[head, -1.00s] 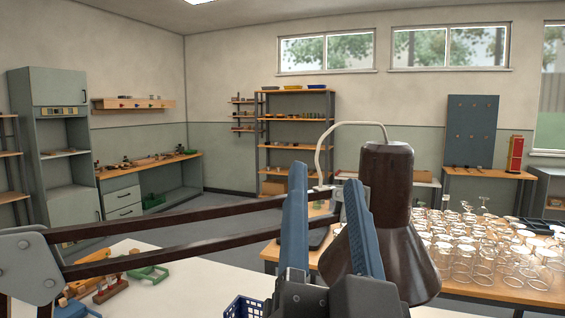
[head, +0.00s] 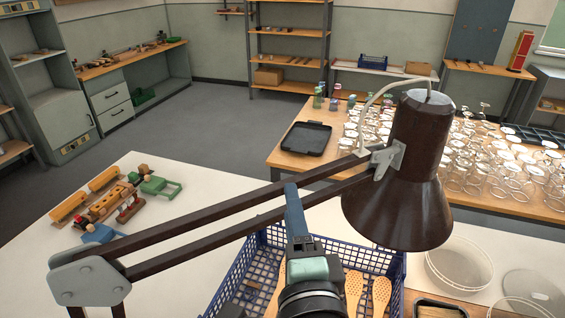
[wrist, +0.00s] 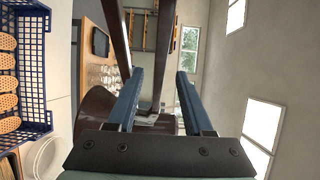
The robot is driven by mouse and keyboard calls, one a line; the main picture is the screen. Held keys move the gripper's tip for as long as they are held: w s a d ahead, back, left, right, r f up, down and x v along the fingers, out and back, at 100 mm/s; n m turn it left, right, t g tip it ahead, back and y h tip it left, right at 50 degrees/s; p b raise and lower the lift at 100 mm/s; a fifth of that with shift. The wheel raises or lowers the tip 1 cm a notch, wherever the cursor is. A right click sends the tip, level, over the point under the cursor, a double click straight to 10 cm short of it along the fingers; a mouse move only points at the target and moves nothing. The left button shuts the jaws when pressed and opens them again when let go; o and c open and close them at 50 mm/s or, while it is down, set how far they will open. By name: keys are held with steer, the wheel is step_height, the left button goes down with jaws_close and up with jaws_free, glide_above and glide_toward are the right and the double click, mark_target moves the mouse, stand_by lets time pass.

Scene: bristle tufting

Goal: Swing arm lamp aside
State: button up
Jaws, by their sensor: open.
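The arm lamp has a dark brown shade (head: 400,205) at the right of the head view and two parallel brown bars (head: 215,215) running to a grey joint plate (head: 88,280) at lower left. A pale bracket (head: 388,160) joins the bars to the shade. My gripper (head: 292,190) rises in front of the bars, seen nearly edge-on. In the wrist view my gripper (wrist: 158,78) is open. One lamp bar (wrist: 165,55) shows between its blue fingers and the shade (wrist: 95,112) lies partly behind the left finger. I cannot tell whether they touch.
A blue crate (head: 235,285) with wooden brush bodies stands on the white bench (head: 160,205) below the lamp. Wooden toys (head: 110,200) lie at left. A clear round tub (head: 458,265) stands at right. Behind, a wooden table (head: 290,160) bears a black tray and many glasses.

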steer(key=w+a+p, duration=0.1)
steer(key=w+p, duration=0.1)
steer(key=w, duration=0.7)
steer(key=shift+a+p, duration=0.2)
steer(key=shift+p, duration=0.2)
jaws_close()
stand_by(0.9)
